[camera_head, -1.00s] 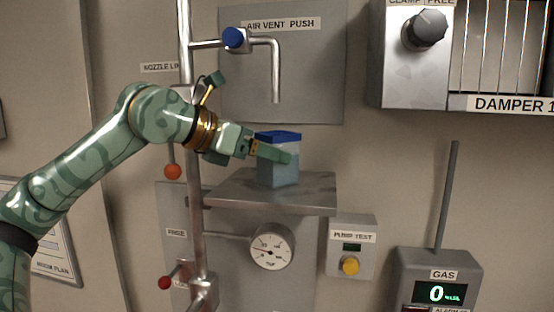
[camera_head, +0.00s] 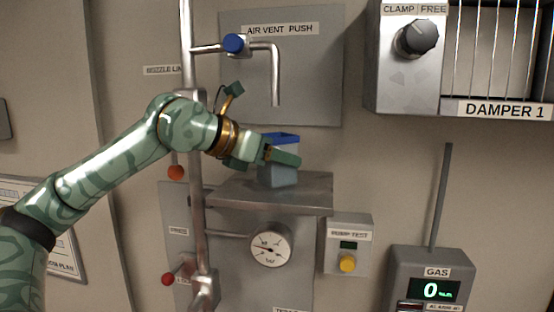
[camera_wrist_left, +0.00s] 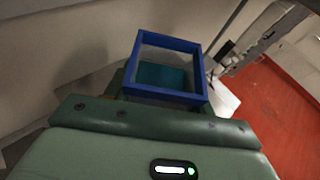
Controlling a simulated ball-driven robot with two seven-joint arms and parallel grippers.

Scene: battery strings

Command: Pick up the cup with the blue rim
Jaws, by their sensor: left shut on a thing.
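The cup with the blue rim (camera_head: 278,178) is a square, pale blue-grey cup at the shelf below the vent pipe. My left gripper (camera_head: 281,157) reaches in from the left and is shut on its upper part, just under the rim. A green finger covers part of the near side. In the left wrist view I look down into the cup (camera_wrist_left: 168,43), which has an open blue square rim and a teal content at the bottom. Whether its base touches the shelf, I cannot tell. My right gripper is not in view.
The grey shelf (camera_head: 310,193) is clear to the right of the cup. A vertical pipe (camera_head: 187,50) stands close behind my left wrist, with a bent outlet pipe (camera_head: 276,80) above the cup. A gauge (camera_head: 270,249) and pump test box (camera_head: 349,230) sit below.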

